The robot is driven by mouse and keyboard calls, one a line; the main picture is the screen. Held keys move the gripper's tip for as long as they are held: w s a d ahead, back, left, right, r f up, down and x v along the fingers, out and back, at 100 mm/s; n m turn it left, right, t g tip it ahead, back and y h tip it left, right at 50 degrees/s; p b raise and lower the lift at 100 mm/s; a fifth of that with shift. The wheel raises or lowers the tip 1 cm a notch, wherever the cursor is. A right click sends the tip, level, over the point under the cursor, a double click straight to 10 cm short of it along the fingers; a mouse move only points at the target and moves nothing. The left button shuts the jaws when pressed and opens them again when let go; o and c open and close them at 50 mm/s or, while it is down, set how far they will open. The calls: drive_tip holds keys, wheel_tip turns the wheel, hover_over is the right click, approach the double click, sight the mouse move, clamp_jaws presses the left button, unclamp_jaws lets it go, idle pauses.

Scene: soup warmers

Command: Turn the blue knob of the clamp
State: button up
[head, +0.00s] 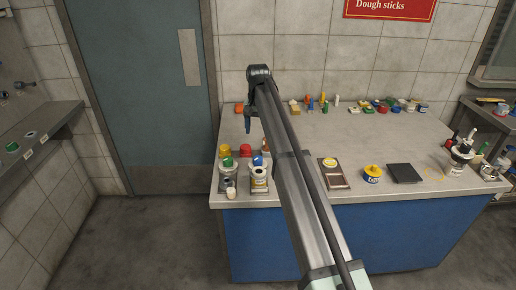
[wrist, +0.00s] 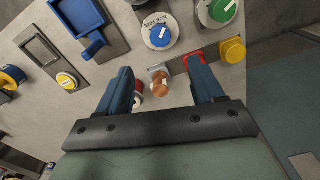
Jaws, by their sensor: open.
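A round blue knob with a white pointer mark (wrist: 160,36) sits on a pale labelled disc and dark plate in the wrist view, just beyond my fingertips. The label is too small to read surely. In the head view a small blue knob (head: 258,161) shows at the counter's front left, beside my arm. I cannot make out a clamp body. My gripper (wrist: 160,67) is open, its two blue fingers apart with nothing held. In the head view my gripper (head: 247,127) is above the counter's left part, farther back than the blue knob.
A copper knob (wrist: 161,82) shows between my fingers. A green knob (wrist: 221,10) and a yellow knob (wrist: 232,50) lie right of the blue one. A blue tray-like part (wrist: 78,18) lies left. The counter's middle (head: 360,135) is mostly clear.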

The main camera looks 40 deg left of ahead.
sight(258, 158)
wheel_tip(258, 158, down, 14)
drive_tip(key=n, duration=0.4)
drive_tip(key=shift+r, duration=0.1)
idle(0.5)
drive_tip(key=c, duration=1.1)
drive_tip(key=shift+o, duration=0.2)
